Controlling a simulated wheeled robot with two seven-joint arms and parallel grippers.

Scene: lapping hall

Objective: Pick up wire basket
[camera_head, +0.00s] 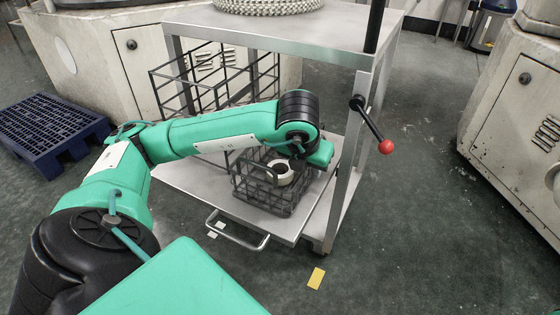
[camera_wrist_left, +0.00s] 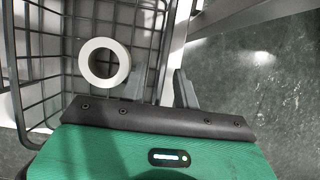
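The small dark wire basket (camera_head: 262,192) sits on the cart's lower shelf (camera_head: 188,182), and a white ring (camera_head: 281,174) lies inside it. My left gripper (camera_wrist_left: 160,90) is over that right wall, one finger on the inside and one on the outside. A gap shows between the fingers, and they look open. In the head view my green wrist hides the fingers and part of the basket's right side. My right gripper is not in view.
A larger wire rack (camera_head: 215,95) stands behind the basket. The cart's top shelf (camera_head: 290,32) and right post (camera_head: 347,165) are close to my left arm. A red-knobbed lever (camera_head: 386,147) sticks out at right. A blue pallet (camera_head: 50,128) lies left; floor at right is clear.

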